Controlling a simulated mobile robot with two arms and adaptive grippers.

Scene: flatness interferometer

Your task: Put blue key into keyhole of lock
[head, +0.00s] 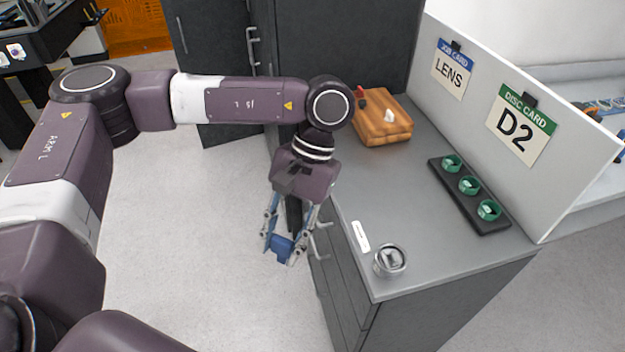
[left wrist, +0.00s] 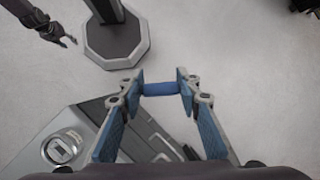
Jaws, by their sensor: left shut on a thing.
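My left gripper (head: 281,246) is shut on a blue piece (head: 284,247), which I take to be the blue key. In the left wrist view the blue key (left wrist: 160,88) spans the gap between the two fingertips. The gripper points down over the floor, just left of the grey cabinet. A round metal piece with a dark recess (head: 390,260) sits on the cabinet's near corner; I cannot tell whether it is the lock. No keyhole is clearly visible. My right gripper (left wrist: 66,38) shows small at the upper left of the left wrist view; its opening is unclear.
The grey cabinet (head: 400,205) has drawer handles on the side facing my gripper. A white label strip (head: 360,237) lies near the metal piece. A wooden box (head: 381,125) stands behind, and a black tray (head: 495,222) with green rings lies at right before a white panel (head: 570,150).

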